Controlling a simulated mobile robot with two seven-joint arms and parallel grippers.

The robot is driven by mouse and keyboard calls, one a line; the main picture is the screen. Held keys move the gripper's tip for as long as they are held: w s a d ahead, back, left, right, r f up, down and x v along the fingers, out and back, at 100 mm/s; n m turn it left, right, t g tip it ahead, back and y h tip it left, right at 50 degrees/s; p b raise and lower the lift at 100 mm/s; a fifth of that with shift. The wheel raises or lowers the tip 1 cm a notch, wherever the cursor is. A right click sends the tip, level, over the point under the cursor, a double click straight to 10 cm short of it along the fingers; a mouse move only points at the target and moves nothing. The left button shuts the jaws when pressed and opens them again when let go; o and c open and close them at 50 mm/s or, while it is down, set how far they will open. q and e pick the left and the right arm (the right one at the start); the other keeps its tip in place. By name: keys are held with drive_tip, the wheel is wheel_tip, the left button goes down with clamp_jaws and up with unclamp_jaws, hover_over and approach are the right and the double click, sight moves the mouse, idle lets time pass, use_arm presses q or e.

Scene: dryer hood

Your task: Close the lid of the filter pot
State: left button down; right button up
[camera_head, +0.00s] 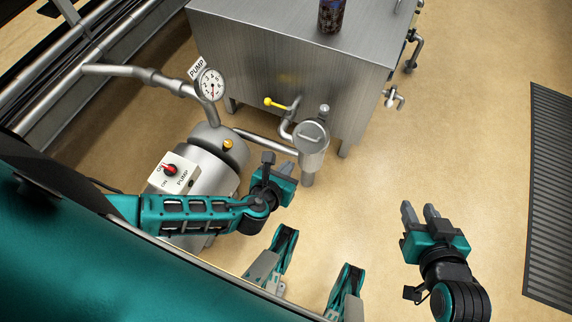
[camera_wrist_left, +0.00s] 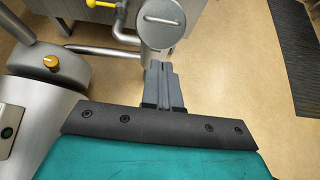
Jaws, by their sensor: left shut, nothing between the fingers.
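The filter pot (camera_head: 313,162) is a small steel cylinder in front of the large steel tank. Its round lid (camera_head: 311,134) has a bar handle and faces my head camera; I cannot tell how far it stands open. The lid also shows at the top of the left wrist view (camera_wrist_left: 161,28). My left gripper (camera_head: 277,164) is shut and empty, just left of the pot in the head view. In the left wrist view its fingers (camera_wrist_left: 162,70) are together, just below the lid. My right gripper (camera_head: 420,208) is open and empty above the floor, well to the right.
A pump (camera_head: 205,155) with a switch box (camera_head: 173,175) stands left of the pot. A gauge (camera_head: 210,84), pipes and a yellow-handled valve (camera_head: 270,102) are close by. The tank (camera_head: 285,60) stands behind. Floor at right is clear up to a dark grate (camera_head: 550,190).

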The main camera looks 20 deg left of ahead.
use_arm(q)
drive_tip(key=w+r+b+x, duration=0.1)
drive_tip(key=b+x, duration=0.3)
drive_tip(key=x, duration=0.7)
drive_tip(key=shift+r, duration=0.3)
drive_tip(key=shift+r, duration=0.1)
